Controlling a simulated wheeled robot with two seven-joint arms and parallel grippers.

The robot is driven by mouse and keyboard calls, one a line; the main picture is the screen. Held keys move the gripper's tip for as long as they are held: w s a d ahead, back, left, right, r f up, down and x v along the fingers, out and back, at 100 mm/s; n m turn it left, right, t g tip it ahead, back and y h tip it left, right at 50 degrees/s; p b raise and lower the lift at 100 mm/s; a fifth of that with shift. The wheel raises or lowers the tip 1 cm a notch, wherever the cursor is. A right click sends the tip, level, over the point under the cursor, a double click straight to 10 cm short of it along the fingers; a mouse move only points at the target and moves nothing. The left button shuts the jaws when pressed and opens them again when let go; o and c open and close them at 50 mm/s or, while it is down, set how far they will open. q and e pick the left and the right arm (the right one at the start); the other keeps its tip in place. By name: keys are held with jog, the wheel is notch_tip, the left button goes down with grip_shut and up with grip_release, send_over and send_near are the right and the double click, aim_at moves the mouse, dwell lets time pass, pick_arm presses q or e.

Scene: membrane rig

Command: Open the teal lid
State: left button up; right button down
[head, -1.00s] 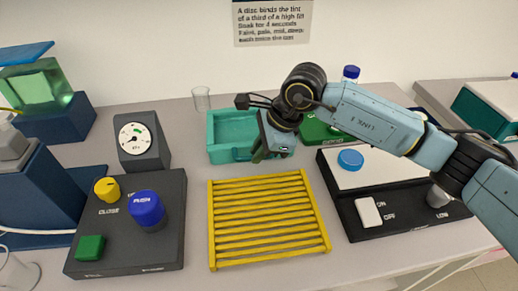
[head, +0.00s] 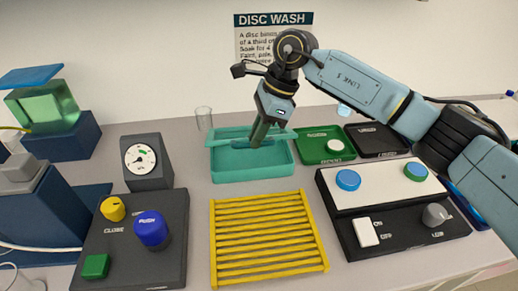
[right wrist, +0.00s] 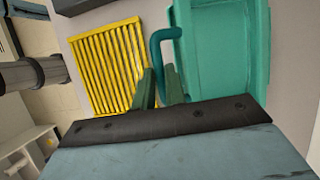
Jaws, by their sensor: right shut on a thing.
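The teal tray (head: 250,176) stands behind the yellow rack. The teal lid (head: 228,142) is raised at a slant above it, seen nearly edge-on, and part of the tray's inside shows below. My right gripper (head: 257,142) reaches down at the lid and is shut on its handle. In the right wrist view, the curved dark teal handle (right wrist: 158,45) runs in between the fingers (right wrist: 160,88), beside a broad teal surface. My fingers hide part of the lid. My left gripper is not in view.
The yellow slatted rack (head: 268,240) lies in front of the tray. A gauge (head: 140,160) and a dark button panel (head: 130,235) are at left. A clear glass (head: 204,118) stands behind the tray. Green (head: 318,148) and black (head: 375,138) trays are at right.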

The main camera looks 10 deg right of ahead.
jog(key=shift+w+d+r, duration=0.1)
jog(key=shift+w+r, duration=1.1)
jog(key=shift+r, duration=0.2)
jog(key=shift+f, duration=0.1)
jog(key=c, duration=1.8)
grip_release()
jog(key=o, duration=0.3)
jog(key=shift+w+f, duration=0.15)
jog(key=shift+w, duration=0.3)
jog(key=shift+o, duration=0.2)
jog(key=shift+s, duration=0.2)
jog(key=s+v, duration=0.1)
jog(key=v, duration=1.2)
jog(key=shift+w+r, duration=0.35)
jog(key=shift+w, duration=0.1)
